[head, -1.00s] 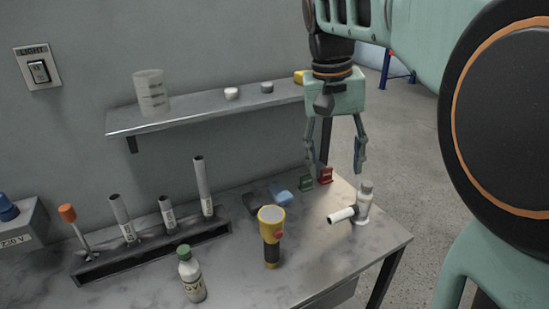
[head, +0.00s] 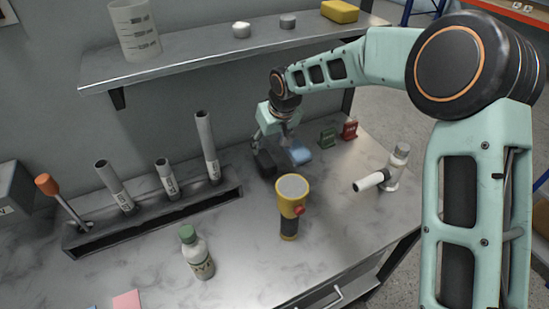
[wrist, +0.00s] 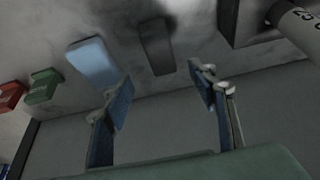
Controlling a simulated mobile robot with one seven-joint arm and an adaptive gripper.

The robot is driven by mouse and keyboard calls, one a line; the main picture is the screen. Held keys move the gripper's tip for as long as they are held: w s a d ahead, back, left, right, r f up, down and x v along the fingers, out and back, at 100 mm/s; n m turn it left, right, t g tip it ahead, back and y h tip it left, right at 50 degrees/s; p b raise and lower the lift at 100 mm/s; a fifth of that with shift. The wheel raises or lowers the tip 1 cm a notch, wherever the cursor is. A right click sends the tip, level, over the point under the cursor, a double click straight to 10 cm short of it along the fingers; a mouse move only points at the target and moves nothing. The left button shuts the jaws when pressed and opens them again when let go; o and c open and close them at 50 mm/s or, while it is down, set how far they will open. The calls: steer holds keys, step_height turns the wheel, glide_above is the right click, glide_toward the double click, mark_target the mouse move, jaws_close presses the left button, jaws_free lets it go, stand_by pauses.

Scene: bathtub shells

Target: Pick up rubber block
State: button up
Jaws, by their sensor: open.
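A dark grey block, which looks like the rubber block (head: 264,163), lies on the metal table below the shelf. It also shows in the wrist view (wrist: 156,47), ahead of the fingertips and between their lines. A light blue block (head: 299,155) lies just right of it in the head view and left of it in the wrist view (wrist: 93,63). My gripper (head: 275,148) is open and empty, low over the table at the two blocks. In the wrist view its fingers (wrist: 161,85) are spread wide. In the head view the fingers partly hide both blocks.
A rack (head: 150,220) with several tubes stands to the left. A yellow flashlight (head: 291,205) stands in front of the blocks. Green (head: 327,138) and red (head: 350,130) items and a grey-white fitting (head: 393,170) are at right. The shelf (head: 230,55) hangs above, behind.

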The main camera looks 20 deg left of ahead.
mark_target(265, 158)
steer(key=x, duration=0.4)
steer(key=shift+s+a+f, duration=0.1)
steer(key=shift+f, duration=0.15)
steer(key=shift+d+p+x, duration=0.1)
steer(key=shift+p+x, duration=0.3)
steer(key=shift+x, duration=0.95)
steer(key=shift+d+p+x, duration=0.15)
steer(key=shift+p+x, duration=0.2)
steer(key=shift+x, duration=0.95)
steer(key=shift+s+f+b, duration=0.15)
steer(key=shift+f+b, duration=0.2)
steer(key=shift+b, duration=0.1)
steer(key=c, duration=1.3)
